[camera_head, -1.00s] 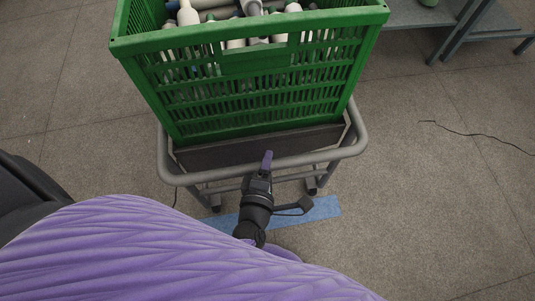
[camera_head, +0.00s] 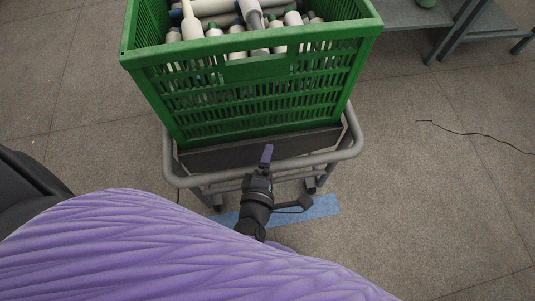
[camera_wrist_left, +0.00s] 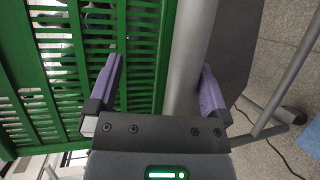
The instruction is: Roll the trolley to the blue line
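The trolley has a grey tube frame (camera_head: 335,155) and carries a green crate (camera_head: 250,72) filled with pale cones (camera_head: 262,44). The blue line (camera_head: 318,207) is a strip on the floor below the near rail. The trolley's near feet show just beyond it; I cannot tell if they touch it. My left gripper (camera_head: 261,165) is at the near rail, one purple finger showing above it. In the left wrist view, the fingers (camera_wrist_left: 160,85) are apart on either side of the grey rail (camera_wrist_left: 187,65), with a gap beside it. The right gripper is out of view.
A grey shelf unit (camera_head: 475,20) stands at the back right. A thin black cable (camera_head: 480,136) lies on the floor at right. A dark object (camera_head: 25,190) stands at the left edge. The floor right of the trolley is otherwise clear.

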